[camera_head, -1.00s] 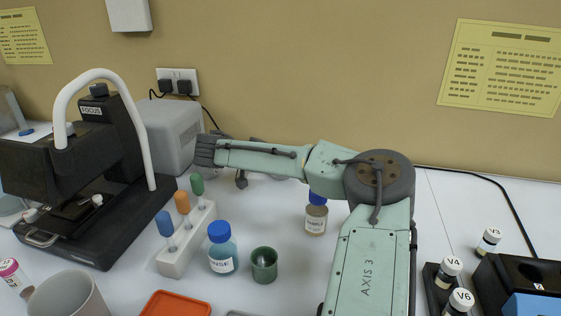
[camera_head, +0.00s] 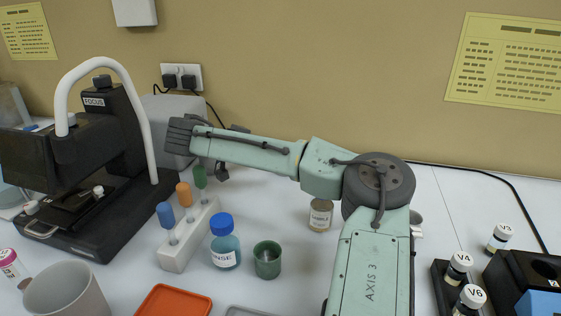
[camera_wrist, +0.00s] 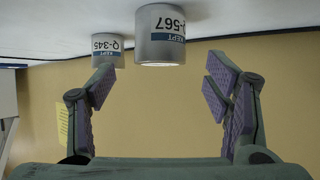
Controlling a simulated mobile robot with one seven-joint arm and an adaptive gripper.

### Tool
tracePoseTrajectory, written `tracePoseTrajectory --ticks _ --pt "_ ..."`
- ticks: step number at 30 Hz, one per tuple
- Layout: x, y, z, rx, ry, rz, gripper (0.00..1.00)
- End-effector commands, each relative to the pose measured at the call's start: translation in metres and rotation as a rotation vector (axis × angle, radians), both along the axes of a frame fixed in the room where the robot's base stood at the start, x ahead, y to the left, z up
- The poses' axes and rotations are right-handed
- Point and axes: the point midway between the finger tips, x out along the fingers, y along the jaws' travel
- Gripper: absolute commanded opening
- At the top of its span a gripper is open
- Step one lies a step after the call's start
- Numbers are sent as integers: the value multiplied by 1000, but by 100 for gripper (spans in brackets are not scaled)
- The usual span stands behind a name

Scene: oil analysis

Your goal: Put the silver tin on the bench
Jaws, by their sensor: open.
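My gripper (camera_wrist: 160,82) is open and empty in the wrist view, which looks upside down. Two grey cylindrical containers stand beyond its fingers: a nearer one labelled Q-567 (camera_wrist: 160,40) and a smaller-looking one labelled Q-345 (camera_wrist: 106,48). Both labels read KEPT with a blue band. The nearer one lies roughly in line with the gap between the fingers and apart from them. I cannot tell whether either is the silver tin. The white bench (camera_head: 285,285) fills the lower head view.
A black focus instrument (camera_head: 75,170) stands left. A tube rack (camera_head: 185,240), blue bottle (camera_head: 224,245), green cup (camera_head: 267,262), sample jar (camera_head: 321,215), orange tray (camera_head: 175,302) and mug (camera_head: 68,297) occupy the front. Vials (camera_head: 458,268) stand right. Some back bench is clear.

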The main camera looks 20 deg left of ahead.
Motion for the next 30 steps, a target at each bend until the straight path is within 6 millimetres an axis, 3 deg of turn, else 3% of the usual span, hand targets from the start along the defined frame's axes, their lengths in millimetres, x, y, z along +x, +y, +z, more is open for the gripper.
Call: tracePoseTrajectory --ticks 4,9,26,30 --pt "-22 15 13 -1 -3 2 71" --pt "-33 22 22 -2 -4 1 71" --pt "-36 24 24 0 0 2 71" --pt "-32 32 33 10 16 57 71"
